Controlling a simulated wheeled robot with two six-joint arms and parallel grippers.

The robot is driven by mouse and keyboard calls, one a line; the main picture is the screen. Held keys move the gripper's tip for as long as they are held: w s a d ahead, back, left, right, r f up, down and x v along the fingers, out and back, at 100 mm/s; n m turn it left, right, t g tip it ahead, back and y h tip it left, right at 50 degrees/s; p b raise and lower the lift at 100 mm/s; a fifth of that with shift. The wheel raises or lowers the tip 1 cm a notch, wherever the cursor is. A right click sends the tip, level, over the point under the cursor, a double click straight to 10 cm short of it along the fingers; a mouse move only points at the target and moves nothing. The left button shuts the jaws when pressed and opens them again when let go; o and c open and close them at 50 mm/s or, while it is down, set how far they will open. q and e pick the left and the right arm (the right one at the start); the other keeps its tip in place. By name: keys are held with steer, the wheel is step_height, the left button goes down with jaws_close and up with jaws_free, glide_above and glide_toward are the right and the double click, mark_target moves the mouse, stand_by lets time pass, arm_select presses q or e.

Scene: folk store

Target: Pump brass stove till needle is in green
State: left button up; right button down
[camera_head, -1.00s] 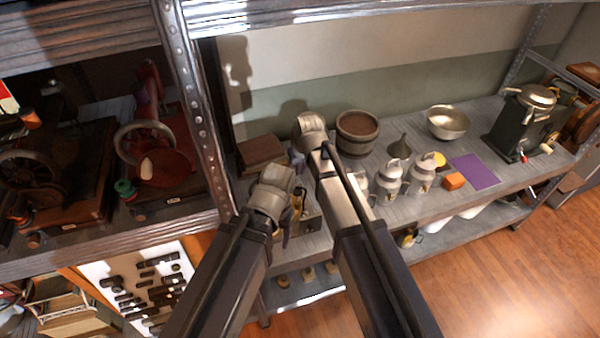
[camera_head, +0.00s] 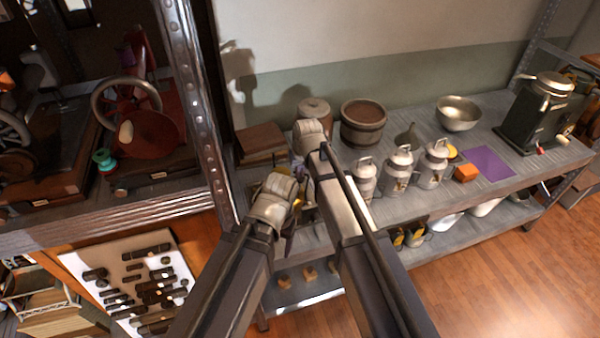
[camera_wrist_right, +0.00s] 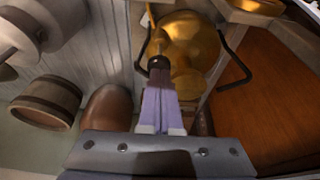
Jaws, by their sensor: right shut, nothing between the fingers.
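The brass stove (camera_wrist_right: 190,45) fills the upper middle of the right wrist view. A small dark knob (camera_wrist_right: 157,63) shows against its body. My right gripper (camera_wrist_right: 158,88) is shut and empty, pointing at the knob; whether it touches the knob I cannot tell. In the head view the stove (camera_head: 297,205) is mostly hidden behind my arms, and my right gripper (camera_head: 299,165) is over the shelf beside it. My left gripper (camera_head: 289,228) is low in front of the stove, mostly hidden by its wrist. No gauge needle or green zone can be made out.
A wooden tub (camera_head: 362,128), a lidded crock (camera_head: 314,108) and several grey cans (camera_head: 398,168) stand close by. A brown box (camera_head: 260,140) is at the left. A shelf post (camera_head: 203,110) rises left of my arms. A purple sheet (camera_head: 487,163) lies farther right.

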mark_target(300, 180)
stand_by(0.3)
step_height(300, 180, down, 4)
steer(key=b, duration=0.4)
steer(key=shift+f, duration=0.2)
steer(key=shift+r, duration=0.25)
steer(key=shift+r+p, duration=0.55)
steer(key=shift+p, duration=0.15)
steer(key=a+p+v, duration=0.1)
steer(key=p+v, duration=1.1)
steer(key=shift+w+d+r, duration=0.2)
steer(key=shift+d+r, duration=0.15)
steer(key=shift+d, duration=0.1)
